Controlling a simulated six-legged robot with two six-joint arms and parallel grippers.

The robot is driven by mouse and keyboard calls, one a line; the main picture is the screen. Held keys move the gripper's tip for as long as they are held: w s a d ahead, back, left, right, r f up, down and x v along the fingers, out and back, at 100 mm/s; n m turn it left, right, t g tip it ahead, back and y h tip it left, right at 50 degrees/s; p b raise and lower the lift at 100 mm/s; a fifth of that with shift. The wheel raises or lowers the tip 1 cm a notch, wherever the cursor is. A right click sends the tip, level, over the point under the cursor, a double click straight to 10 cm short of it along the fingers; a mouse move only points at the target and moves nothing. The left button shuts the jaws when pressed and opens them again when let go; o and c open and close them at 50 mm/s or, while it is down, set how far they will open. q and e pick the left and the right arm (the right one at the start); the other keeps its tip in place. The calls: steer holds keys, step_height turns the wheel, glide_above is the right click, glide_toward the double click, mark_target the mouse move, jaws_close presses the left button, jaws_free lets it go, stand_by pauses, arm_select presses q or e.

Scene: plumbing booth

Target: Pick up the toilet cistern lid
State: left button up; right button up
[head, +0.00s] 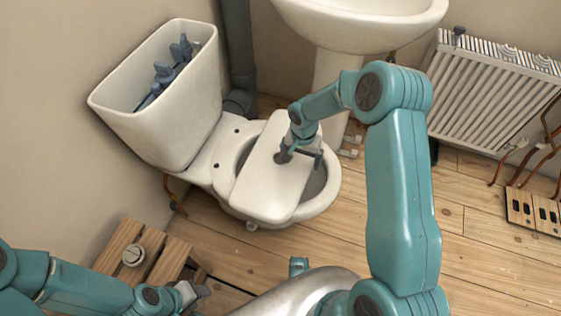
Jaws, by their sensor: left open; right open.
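The white toilet cistern lid (272,185) lies flat across the toilet bowl (323,192), with part of the bowl's rim and opening showing on both sides. The cistern (155,128) stands open behind it at the left, its blue-grey inner fittings (173,62) exposed. My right gripper (302,156) is open over the far right part of the lid; I cannot tell whether its fingers touch the lid. My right arm hides the lid's far right corner. My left gripper (200,291) is open and empty, low at the front, away from the lid.
A wooden stool (118,241) holding a small round metal fitting (133,255) stands at the lower left, close to my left arm. A basin (365,25) on a pedestal is behind the toilet. A radiator (490,95) and copper pipes (545,145) are at the right.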

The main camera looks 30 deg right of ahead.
mark_target(298, 164)
steer(key=f, duration=0.1)
steer(key=f+b, duration=0.1)
steer(key=f, duration=0.2)
steer(key=shift+s+a+f, duration=0.1)
steer(key=shift+a+f, duration=0.2)
steer(key=shift+f, duration=0.05)
steer(key=shift+r, duration=0.1)
steer(key=shift+c, duration=0.3)
steer(key=c, duration=1.5)
steer(key=shift+r, duration=0.1)
steer(key=shift+c, duration=1.1)
steer(key=shift+r, duration=0.1)
step_height(298, 164, up, 20)
steer(key=p, duration=0.5)
